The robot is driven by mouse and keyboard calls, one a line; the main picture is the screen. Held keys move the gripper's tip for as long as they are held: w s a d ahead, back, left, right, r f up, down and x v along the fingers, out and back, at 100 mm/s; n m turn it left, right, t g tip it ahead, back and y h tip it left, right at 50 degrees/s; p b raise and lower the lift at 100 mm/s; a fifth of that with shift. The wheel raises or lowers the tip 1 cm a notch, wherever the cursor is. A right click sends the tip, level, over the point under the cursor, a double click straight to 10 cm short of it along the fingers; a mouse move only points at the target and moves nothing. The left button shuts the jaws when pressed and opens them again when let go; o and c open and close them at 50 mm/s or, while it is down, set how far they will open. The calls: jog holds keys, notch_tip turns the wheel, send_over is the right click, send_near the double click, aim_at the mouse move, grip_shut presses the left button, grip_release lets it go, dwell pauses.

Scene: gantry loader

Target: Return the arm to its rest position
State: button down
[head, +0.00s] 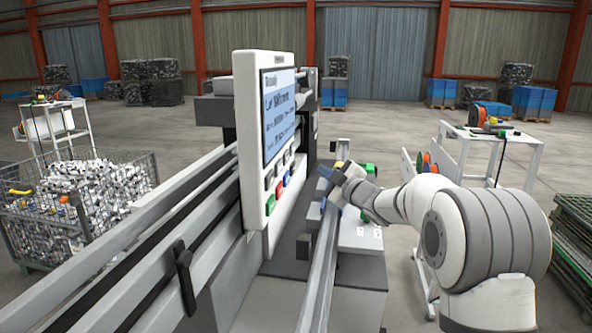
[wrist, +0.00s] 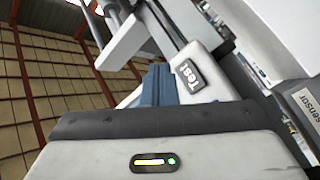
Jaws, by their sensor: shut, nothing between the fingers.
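My arm (head: 420,205) reaches in from the right of the head view toward the gantry loader. My gripper (head: 326,172) is small there, at the arm's far end, close to the loader's rail behind the control panel. In the wrist view my gripper (wrist: 156,76) shows blue fingers, shut with nothing between them.
A control panel (head: 247,140) with a screen and coloured buttons stands left of my arm. Long metal rails (head: 150,245) run along the loader. A wire crate (head: 150,168) of parts is at left, a white trolley (head: 535,155) at right.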

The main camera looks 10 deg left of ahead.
dwell(0.4)
jog(key=s+d+f+m+g+h, duration=0.2)
jog(key=s+d+f+m+h, duration=0.1)
jog(key=s+d+m+h, duration=1.2)
jog(key=s+d+f+m+g, duration=0.1)
jog(key=s+d+f+g, duration=0.1)
jog(key=s, duration=0.8)
jog(key=s+d+f+m+g+y, duration=0.1)
jog(key=s+f, duration=0.4)
jog(key=s, duration=0.5)
jog(key=s+d+f+m+g+y, duration=0.1)
jog(key=s+f+g, duration=0.3)
jog(key=s, duration=0.7)
jog(key=shift+d+f+g, duration=0.25)
jog(key=shift+d+g, duration=0.55)
jog(key=shift+d, duration=0.1)
